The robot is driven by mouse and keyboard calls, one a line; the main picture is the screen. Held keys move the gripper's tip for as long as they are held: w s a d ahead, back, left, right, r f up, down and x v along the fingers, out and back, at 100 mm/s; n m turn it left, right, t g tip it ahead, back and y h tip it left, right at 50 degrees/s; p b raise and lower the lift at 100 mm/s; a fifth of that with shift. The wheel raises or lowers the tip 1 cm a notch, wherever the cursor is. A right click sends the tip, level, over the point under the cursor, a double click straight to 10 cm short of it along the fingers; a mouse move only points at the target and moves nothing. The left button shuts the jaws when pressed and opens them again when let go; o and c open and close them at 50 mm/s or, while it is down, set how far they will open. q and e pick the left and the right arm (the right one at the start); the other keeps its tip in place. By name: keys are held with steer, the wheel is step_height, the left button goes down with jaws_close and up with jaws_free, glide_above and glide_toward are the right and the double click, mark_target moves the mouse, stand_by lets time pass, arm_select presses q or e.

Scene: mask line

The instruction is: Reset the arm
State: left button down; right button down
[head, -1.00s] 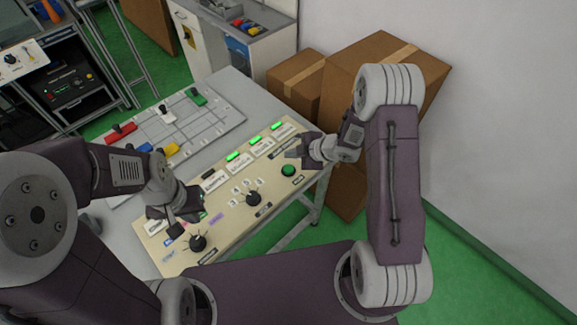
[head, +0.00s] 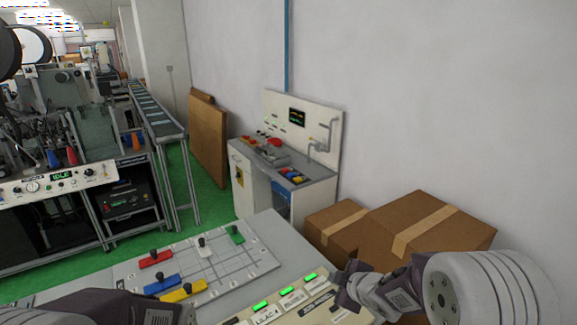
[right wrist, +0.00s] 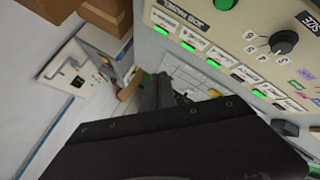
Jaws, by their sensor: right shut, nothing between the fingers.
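My right gripper (head: 341,289) is at the lower right of the head view, shut and empty, just above the far right end of the cream control panel (head: 343,313). In the right wrist view its dark fingers (right wrist: 157,93) point away, with the panel (right wrist: 222,48) beyond and to the right. My left arm (head: 120,308) shows only as a purple link at the bottom left of the head view. Its gripper is below the picture edge. Most of the panel is also cut off there.
A white board (head: 258,263) with red, blue, yellow and green sliders lies on the grey table (head: 262,228). Cardboard boxes (head: 453,228) stand beyond my right arm by the wall. A small cabinet (head: 305,197) stands behind. Machines (head: 60,185) fill the left.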

steer(key=s+d+f+m+g+h, duration=0.1)
steer(key=s+m+g, duration=0.1)
steer(key=s+m, duration=0.3)
steer(key=s+d+f+m+g+h, duration=0.1)
steer(key=s+d+f+m+g, duration=0.1)
steer(key=s, duration=0.8)
steer(key=s+d+f+m+g+h, duration=0.1)
steer(key=s+f+m+g, duration=0.1)
steer(key=s+m+g, duration=0.2)
steer(key=s+m, duration=0.3)
steer(key=shift+s+d+f+m, duration=0.15)
steer(key=shift+d+m, duration=0.15)
steer(key=shift+d, duration=0.05)
steer(key=shift+s, duration=0.1)
